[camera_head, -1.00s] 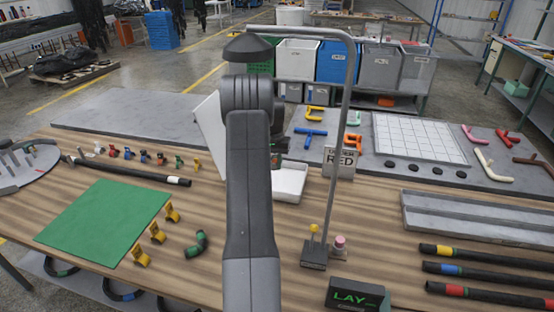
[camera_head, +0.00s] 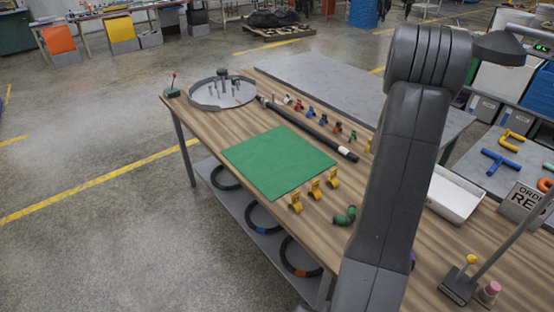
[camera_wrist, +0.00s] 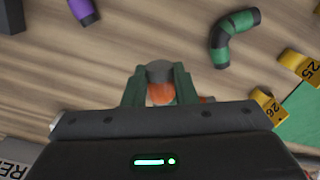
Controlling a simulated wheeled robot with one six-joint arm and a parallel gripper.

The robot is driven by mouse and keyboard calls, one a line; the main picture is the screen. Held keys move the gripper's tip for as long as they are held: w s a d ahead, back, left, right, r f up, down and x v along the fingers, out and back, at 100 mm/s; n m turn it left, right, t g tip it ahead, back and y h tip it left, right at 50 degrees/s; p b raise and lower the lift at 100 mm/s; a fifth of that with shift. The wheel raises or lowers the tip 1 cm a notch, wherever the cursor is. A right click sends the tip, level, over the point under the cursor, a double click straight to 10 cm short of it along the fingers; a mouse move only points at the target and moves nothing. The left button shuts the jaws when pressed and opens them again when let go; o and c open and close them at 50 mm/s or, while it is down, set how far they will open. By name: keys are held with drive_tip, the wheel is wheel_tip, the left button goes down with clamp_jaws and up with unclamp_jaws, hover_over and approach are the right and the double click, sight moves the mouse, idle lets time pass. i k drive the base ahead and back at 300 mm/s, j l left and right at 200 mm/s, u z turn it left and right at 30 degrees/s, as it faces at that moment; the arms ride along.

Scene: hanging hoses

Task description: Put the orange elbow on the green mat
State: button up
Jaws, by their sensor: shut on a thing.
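In the wrist view my gripper (camera_wrist: 160,88) has its green fingers shut on the orange elbow (camera_wrist: 160,94), which shows orange with a grey end. Part of the elbow is hidden by the fingers and the gripper body. The green mat (camera_head: 278,162) lies flat and bare on the wooden table in the head view. Its corner shows at the right of the wrist view (camera_wrist: 304,112). In the head view my arm hides the gripper and the held elbow.
A green elbow with black ends (camera_wrist: 235,38) lies between my gripper and the mat. Yellow numbered clips (camera_head: 314,189) stand along the mat's near right edge. A purple piece (camera_wrist: 83,11) lies nearby. A black hose (camera_head: 312,130) lies behind the mat, and a white tray (camera_head: 455,195) stands right.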

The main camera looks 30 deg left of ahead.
sight(268, 149)
drive_tip(key=k+j+u, duration=0.2)
drive_tip(key=j, duration=1.75)
drive_tip(key=i+j, duration=0.3)
drive_tip(key=i+j+u, duration=0.1)
drive_tip(key=i+j, duration=0.2)
drive_tip(key=i, duration=0.2)
drive_tip(key=i+j, duration=0.25)
drive_tip(key=i, duration=0.15)
drive_tip(key=u, duration=0.05)
